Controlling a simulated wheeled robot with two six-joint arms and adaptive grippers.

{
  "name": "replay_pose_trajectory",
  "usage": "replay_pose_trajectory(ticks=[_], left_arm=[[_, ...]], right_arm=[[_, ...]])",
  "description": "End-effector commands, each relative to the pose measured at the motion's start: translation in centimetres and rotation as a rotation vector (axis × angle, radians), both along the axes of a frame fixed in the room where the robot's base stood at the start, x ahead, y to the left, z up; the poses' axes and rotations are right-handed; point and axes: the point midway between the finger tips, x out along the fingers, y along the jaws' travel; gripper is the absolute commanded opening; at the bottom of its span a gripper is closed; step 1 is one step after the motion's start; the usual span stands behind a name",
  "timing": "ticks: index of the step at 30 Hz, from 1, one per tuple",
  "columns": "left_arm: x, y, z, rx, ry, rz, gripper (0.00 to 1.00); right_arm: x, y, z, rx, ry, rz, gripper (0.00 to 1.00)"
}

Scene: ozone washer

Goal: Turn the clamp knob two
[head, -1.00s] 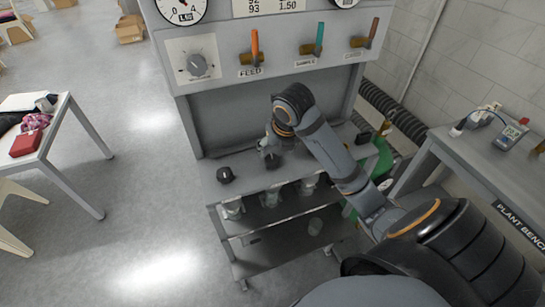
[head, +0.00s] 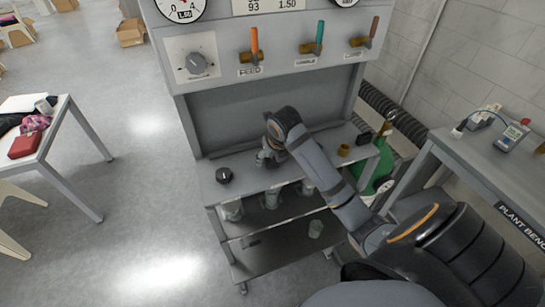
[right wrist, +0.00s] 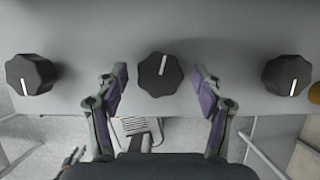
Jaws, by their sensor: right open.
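Three black clamp knobs with white marks stand in a row on the rack's grey shelf. In the right wrist view the middle knob (right wrist: 160,74) lies between the fingers of my right gripper (right wrist: 161,88), with a gap on both sides. Its white mark points almost straight up in that view. My right gripper is open and also shows in the head view (head: 268,158), over the middle of the shelf, where it hides the middle knob. The left knob (right wrist: 31,74) also shows in the head view (head: 224,175). The right knob (right wrist: 287,75) is at the right. My left gripper is not in view.
Above the shelf is a panel with orange (head: 254,42), teal (head: 320,36) and brown (head: 373,27) handled valves and a grey dial (head: 196,64). A brass fitting (head: 343,150) is right of my gripper. Glass vessels (head: 271,199) hang below the shelf. A bench (head: 470,165) stands at right.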

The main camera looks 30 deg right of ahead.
Motion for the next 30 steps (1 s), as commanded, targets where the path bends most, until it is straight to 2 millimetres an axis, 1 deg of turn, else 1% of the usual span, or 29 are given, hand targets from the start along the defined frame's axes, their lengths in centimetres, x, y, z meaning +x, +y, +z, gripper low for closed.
replay_pose_trajectory(ticks=[6, 18, 25, 30], left_arm=[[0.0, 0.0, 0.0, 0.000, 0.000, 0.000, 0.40], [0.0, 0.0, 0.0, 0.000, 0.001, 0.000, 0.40], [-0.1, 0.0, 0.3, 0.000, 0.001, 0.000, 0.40], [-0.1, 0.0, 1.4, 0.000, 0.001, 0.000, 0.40]], right_arm=[[0.0, 0.0, -0.1, 0.000, 0.000, 0.000, 0.69], [0.0, 0.0, 0.0, -0.001, 0.000, 0.000, 0.14], [0.0, 0.0, 0.1, -0.001, 0.000, -0.019, 0.14], [0.0, 0.1, 0.3, 0.001, 0.001, -0.085, 0.14]])
